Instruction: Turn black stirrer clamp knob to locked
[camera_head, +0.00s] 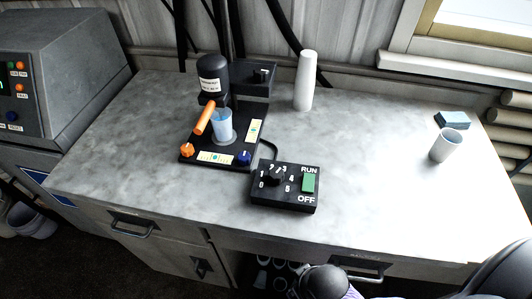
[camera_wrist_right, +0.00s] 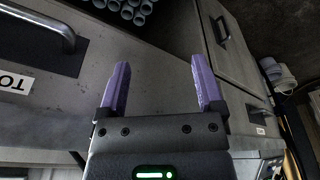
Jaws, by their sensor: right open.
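The disperser (camera_head: 213,77) stands at the back left of the bench, with a black motor head and an orange handle (camera_head: 204,118). A dark bracket (camera_head: 254,82) beside the head carries a small black part (camera_head: 263,74) that may be the clamp knob. Its setting is too small to read. My right gripper (camera_wrist_right: 161,72) is open and empty in the wrist view, its purple fingers apart, facing drawer fronts. In the head view only part of my right arm shows at the bottom edge, below the bench front, far from the disperser. My left gripper is not in view.
A black control box (camera_head: 285,188) lies in front. A white bottle (camera_head: 305,82) and white cup (camera_head: 445,146) stand right. The bench's front right is clear.

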